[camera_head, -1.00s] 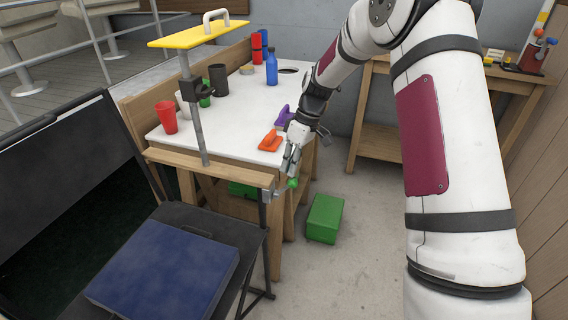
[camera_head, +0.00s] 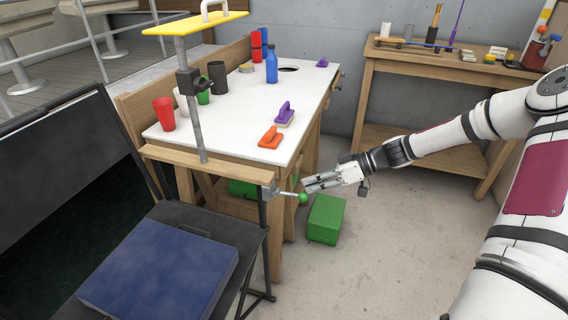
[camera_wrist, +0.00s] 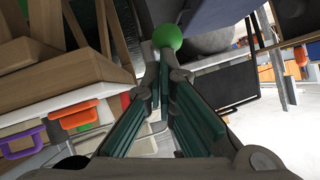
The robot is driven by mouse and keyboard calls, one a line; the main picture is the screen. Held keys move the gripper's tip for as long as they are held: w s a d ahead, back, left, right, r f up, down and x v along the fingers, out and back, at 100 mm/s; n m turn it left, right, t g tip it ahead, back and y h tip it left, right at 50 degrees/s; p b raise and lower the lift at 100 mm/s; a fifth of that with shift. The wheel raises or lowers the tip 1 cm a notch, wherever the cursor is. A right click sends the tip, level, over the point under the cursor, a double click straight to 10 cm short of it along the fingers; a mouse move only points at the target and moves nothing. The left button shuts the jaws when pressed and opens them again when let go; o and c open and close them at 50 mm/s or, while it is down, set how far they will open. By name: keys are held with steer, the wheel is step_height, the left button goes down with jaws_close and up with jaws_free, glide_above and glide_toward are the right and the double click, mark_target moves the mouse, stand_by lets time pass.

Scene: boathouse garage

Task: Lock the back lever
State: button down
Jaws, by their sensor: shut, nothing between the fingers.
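A lever with a green ball knob (camera_head: 303,198) and a thin metal rod sticks out to the right from a grey bracket (camera_head: 269,191) at the near corner of the workbench. My gripper (camera_head: 306,185) reaches in from the right, its shut, empty fingers just beside and above the knob. In the wrist view the green knob (camera_wrist: 167,37) lies just beyond my fingertips (camera_wrist: 163,82); whether they touch it I cannot tell. A small dark fitting (camera_head: 338,79) shows on the far right edge of the bench; its details are too small to make out.
The white bench top (camera_head: 230,137) holds cups, a blue bottle (camera_head: 272,66) and orange and purple handled tools. A green box (camera_head: 326,219) stands on the floor below my gripper. A blue pad (camera_head: 160,268) lies in front. Floor to the right is clear.

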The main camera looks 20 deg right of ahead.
steer(key=shift+s+d+f+n+t+y+b, duration=0.15)
steer(key=shift+f+t+y+b, duration=0.15)
steer(key=shift+f+y+b, duration=0.4)
steer(key=shift+s+d+f+n+t+y+b, duration=0.1)
steer(key=shift+f+t+y+b, duration=0.3)
steer(key=shift+f, duration=0.55)
steer(key=shift+s+d+f+n+t+y+b, duration=0.1)
steer(key=shift+d+f+t+y+b, duration=0.1)
steer(key=shift+f+y+b, duration=0.5)
steer(key=shift+f, duration=0.1)
steer(key=shift+w, duration=0.1)
steer(key=r+p+v, duration=0.2)
steer(key=v, duration=1.1)
steer(key=shift+w, duration=0.3)
steer(key=shift+a, duration=0.15)
